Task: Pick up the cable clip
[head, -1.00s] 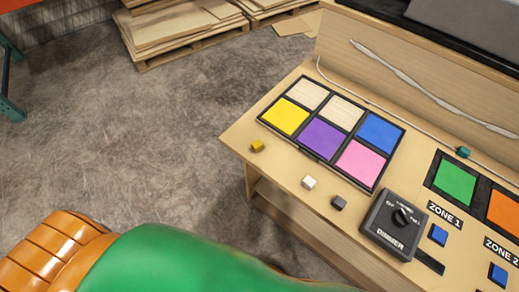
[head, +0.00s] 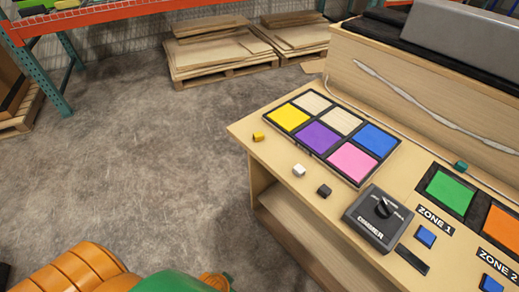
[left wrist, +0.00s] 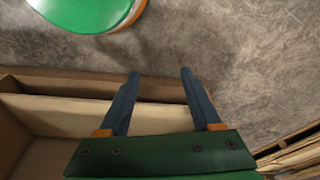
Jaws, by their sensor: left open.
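A small teal piece (head: 460,166) sits on the console by the thin white cable, behind the green pad; it may be the cable clip. Small yellow (head: 258,137), white (head: 299,170) and dark grey (head: 324,190) blocks lie along the console's front edge; I cannot tell whether one of these is the clip. My left gripper (left wrist: 160,73) is open and empty in the left wrist view, with the floor and wooden shelving behind its fingers. In the head view only orange and green parts of my arm show at bottom left. My right gripper is out of view.
The wooden console (head: 246,134) carries a panel of coloured tiles (head: 331,136), a dimmer box (head: 378,218), a green pad (head: 450,187), an orange pad (head: 502,226) and blue buttons (head: 425,236). A raised back board (head: 380,95) stands behind. The concrete floor to the left is clear.

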